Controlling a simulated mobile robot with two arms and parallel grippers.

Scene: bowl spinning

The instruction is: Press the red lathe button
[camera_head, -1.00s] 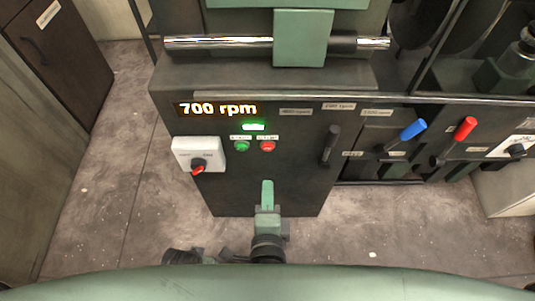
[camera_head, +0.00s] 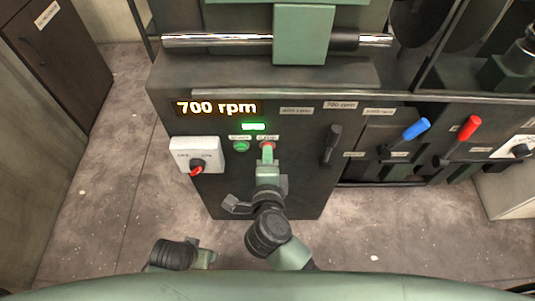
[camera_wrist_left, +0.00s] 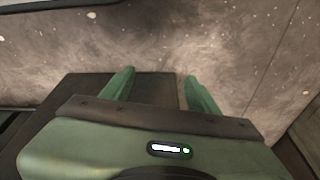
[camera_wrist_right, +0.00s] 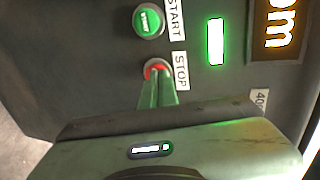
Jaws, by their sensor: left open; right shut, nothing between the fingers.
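The red lathe button (camera_head: 267,145) sits on the dark lathe front, right of the green button (camera_head: 241,146). In the right wrist view the red button (camera_wrist_right: 157,69) has a STOP label beside it, and the green button (camera_wrist_right: 148,21) a START label. My right gripper (camera_head: 267,153) is shut and empty. Its fingertips (camera_wrist_right: 158,76) overlap the red button and cover part of it; I cannot tell whether it is pressed in. My left gripper (camera_wrist_left: 157,75) is open and empty, low over the floor.
The display (camera_head: 217,107) reads 700 rpm, and a small green light (camera_head: 253,126) is lit. A white switch box (camera_head: 197,155) with a red knob is at the left. A black lever (camera_head: 331,145), a blue-handled lever (camera_head: 415,129) and a red-handled lever (camera_head: 467,128) are to the right.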

